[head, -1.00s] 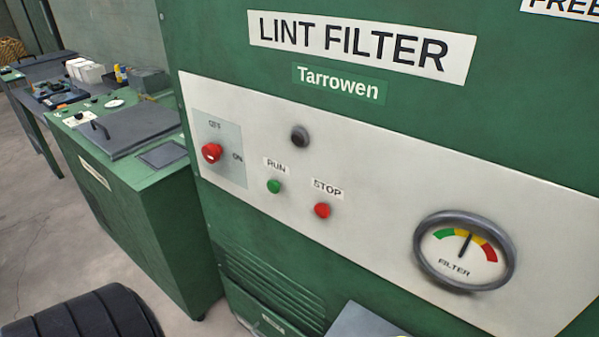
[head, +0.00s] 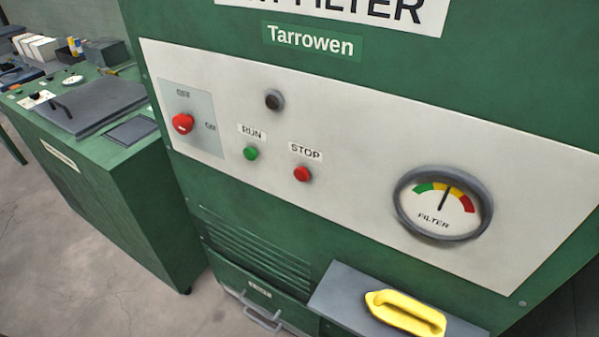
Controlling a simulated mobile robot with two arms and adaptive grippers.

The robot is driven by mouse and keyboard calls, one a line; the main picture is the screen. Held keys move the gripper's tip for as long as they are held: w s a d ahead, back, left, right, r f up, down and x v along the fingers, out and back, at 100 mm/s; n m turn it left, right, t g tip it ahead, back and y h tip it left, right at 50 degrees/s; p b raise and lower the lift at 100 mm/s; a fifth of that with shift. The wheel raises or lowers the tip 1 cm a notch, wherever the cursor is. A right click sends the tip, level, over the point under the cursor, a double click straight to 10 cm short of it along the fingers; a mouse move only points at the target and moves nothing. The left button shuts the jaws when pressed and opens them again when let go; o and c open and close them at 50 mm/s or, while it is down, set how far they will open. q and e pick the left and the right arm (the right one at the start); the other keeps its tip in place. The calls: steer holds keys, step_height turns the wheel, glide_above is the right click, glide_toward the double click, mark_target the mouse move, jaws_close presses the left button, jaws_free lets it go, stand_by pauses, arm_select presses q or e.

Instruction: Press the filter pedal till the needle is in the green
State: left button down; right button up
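The round filter gauge (head: 443,203) sits at the right of the white panel on the green lint filter cabinet. Its needle points up and slightly right, in the yellow band, with green to its left and red to its right. No pedal is visible in this view. Neither of my grippers is in view.
A grey ledge (head: 350,288) with a yellow handle (head: 405,312) juts out at the bottom. The panel (head: 340,130) carries a red switch knob (head: 183,123), a green RUN button (head: 251,153) and a red STOP button (head: 302,174). A green bench (head: 120,200) stands left, beside clear floor (head: 60,270).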

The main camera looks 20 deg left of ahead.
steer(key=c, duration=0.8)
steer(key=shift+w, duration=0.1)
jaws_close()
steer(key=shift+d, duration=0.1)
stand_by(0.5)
